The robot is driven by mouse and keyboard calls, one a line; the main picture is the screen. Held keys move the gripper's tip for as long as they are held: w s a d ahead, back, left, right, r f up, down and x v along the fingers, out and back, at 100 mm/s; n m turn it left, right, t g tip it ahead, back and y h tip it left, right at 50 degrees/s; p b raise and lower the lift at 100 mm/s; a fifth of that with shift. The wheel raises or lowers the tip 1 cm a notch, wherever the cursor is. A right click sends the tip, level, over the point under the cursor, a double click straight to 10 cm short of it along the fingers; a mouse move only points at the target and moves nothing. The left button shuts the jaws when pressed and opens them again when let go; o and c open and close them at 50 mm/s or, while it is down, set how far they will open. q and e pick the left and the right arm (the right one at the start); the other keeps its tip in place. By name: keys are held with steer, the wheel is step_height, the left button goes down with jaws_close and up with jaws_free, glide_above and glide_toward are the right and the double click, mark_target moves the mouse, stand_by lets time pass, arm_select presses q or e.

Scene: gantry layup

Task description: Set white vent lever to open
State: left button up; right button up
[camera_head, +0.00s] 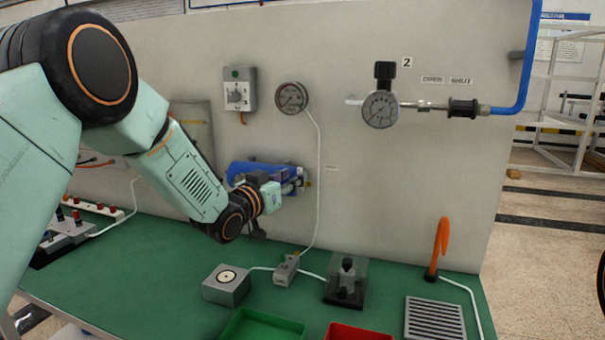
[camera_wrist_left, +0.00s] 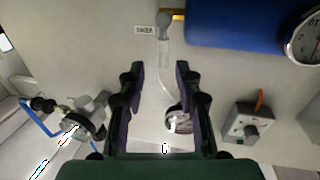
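My left gripper (camera_head: 301,182) is in front of the wall panel by the right end of the blue cylinder. The left wrist view shows its two fingers (camera_wrist_left: 160,72) apart, with nothing gripped. A pale piece with a rounded grey end (camera_wrist_left: 164,45) shows between and beyond them; I cannot tell whether it is the lever or tubing. In the head view, a pale bar (camera_head: 425,105) lies level below labels reading OPEN (camera_head: 432,79) and SHUT (camera_head: 461,81). It may be the white vent lever; its setting is unclear. My right gripper is not in view.
The blue cylinder (camera_head: 250,170) is close to my gripper. A gauge (camera_head: 292,97) with a white hose, a grey switch box (camera_head: 239,88) and a regulator gauge (camera_head: 380,109) are on the panel. The green bench (camera_head: 150,262) below holds small fixtures and bins.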

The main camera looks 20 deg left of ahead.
arm_select(q)
steer(key=x, duration=0.4)
steer(key=shift+w, duration=0.4)
steer(key=shift+w+a+f, duration=0.1)
steer(key=shift+w+f, duration=0.05)
steer(key=shift+f, duration=0.05)
steer(key=shift+c, duration=1.1)
steer(key=shift+r, duration=0.1)
steer(key=c, duration=0.3)
jaws_close()
